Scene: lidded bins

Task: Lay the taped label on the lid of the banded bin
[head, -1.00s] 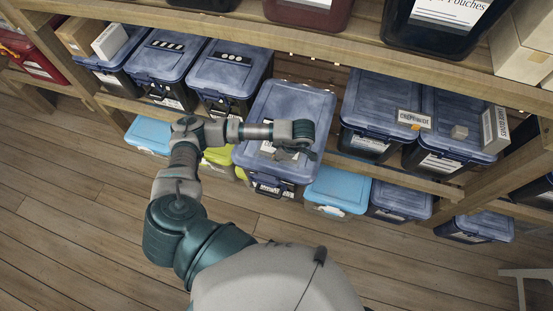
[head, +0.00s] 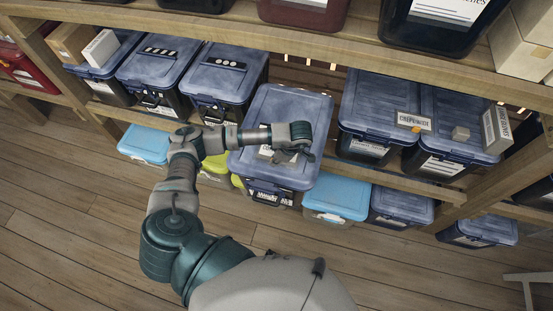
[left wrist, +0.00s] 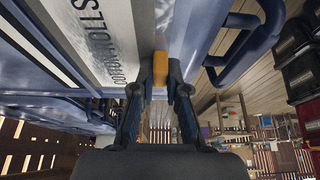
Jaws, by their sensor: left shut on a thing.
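My left gripper (head: 296,152) is shut over the lid of a blue-lidded bin (head: 290,103) that stands forward of the shelf row. In the left wrist view the fingers (left wrist: 160,78) pinch a small orange tab (left wrist: 160,66) beside a white label (left wrist: 85,25) with dark print, seemingly the taped label. In the head view a bit of this label (head: 265,152) shows past the gripper. I cannot tell whether it touches the lid. Bands on this bin are not clear. Another label (head: 413,120) with an orange piece lies on a bin lid to the right. My right gripper is not in view.
A shelf board (head: 330,45) runs above. Cyan-lidded bins (head: 338,197) sit below.

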